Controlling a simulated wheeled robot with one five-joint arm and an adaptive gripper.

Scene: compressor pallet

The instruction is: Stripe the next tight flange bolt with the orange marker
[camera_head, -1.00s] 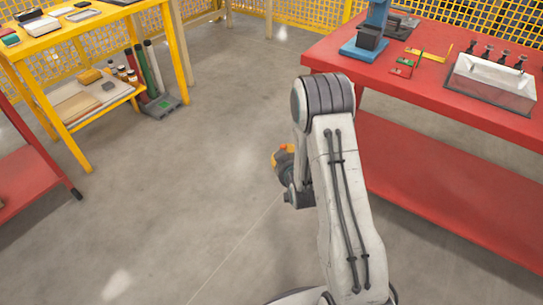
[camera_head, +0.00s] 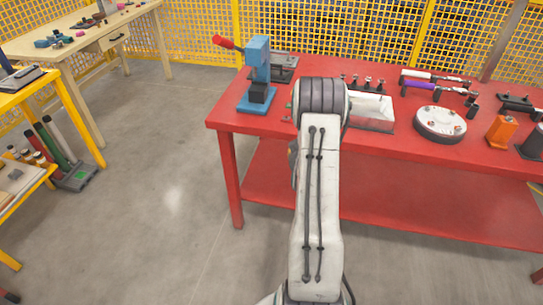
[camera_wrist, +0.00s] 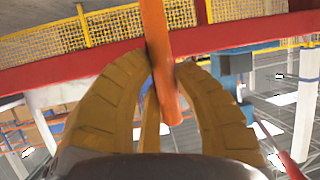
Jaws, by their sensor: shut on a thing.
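My gripper (camera_wrist: 165,75) shows in the wrist view with its yellow fingers closed around the orange marker (camera_wrist: 158,35). The marker stands lengthwise between the fingers, and one end reaches past the top of the picture. In the head view my arm hides the gripper and the marker. A round pale flange (camera_head: 440,124) lies on the red table, right of my arm. Several small coppery bolts show on its top, too small to tell tight from loose or whether any carries a stripe. My gripper is apart from the flange.
The red table (camera_head: 400,158) spans the right side. On it stand a blue press (camera_head: 258,75), a white tray (camera_head: 372,108), purple and white handled tools (camera_head: 430,85), and an orange block (camera_head: 501,131). A yellow shelf and wooden bench stand left. The floor between is clear.

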